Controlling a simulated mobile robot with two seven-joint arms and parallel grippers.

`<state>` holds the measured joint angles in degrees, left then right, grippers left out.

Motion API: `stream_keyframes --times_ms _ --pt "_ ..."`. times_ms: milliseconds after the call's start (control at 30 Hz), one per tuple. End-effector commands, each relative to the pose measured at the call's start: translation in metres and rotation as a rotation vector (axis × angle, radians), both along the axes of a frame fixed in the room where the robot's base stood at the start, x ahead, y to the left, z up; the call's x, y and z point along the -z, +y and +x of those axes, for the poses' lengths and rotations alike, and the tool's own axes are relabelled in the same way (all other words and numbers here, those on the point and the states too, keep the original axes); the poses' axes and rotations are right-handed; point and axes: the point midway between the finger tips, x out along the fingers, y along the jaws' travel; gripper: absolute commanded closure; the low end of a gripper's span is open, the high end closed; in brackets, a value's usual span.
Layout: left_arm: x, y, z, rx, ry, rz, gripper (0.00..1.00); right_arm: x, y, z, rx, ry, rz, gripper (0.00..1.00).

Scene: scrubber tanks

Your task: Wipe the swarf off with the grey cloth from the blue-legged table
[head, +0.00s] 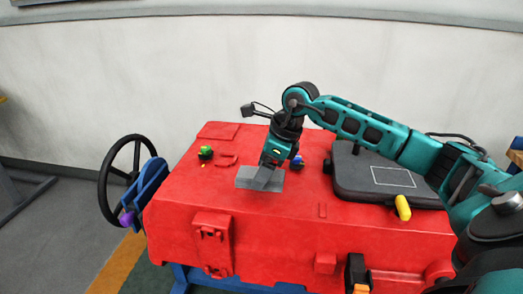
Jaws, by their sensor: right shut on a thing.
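My right gripper (267,176) reaches in from the right and points down over the top of the red tank (240,205). It is shut on the grey cloth (245,182), a flat grey piece at or just above the red surface; I cannot tell whether they touch. No swarf can be made out clearly, and the gripper and cloth hide part of the top. My left gripper is not in view.
A dark lid-like panel (360,185) with a yellow handle (402,208) lies right of the cloth. A black handwheel (104,183) stands off the left side.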

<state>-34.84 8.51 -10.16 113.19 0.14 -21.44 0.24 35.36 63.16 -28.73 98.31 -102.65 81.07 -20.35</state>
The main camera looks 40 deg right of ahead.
Motion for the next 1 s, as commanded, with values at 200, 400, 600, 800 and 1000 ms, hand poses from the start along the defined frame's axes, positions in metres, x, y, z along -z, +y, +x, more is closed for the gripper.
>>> stream_keyframes --times_ms 200,400,600,800,1000 --pt "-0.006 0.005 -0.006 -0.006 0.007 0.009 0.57 -0.024 -0.006 -0.001 0.003 -0.001 0.001 0.60" --pt "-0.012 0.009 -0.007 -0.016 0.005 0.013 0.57 -0.037 -0.010 -0.002 0.006 -0.001 0.000 0.60" --pt "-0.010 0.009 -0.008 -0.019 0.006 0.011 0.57 -0.037 -0.010 -0.002 0.005 -0.001 0.001 0.60" --pt "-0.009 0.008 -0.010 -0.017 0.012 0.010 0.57 -0.037 -0.010 -0.002 0.005 -0.001 0.001 0.60" --pt "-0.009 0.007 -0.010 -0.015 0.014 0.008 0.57 -0.037 -0.010 -0.002 0.004 -0.002 0.001 0.60"
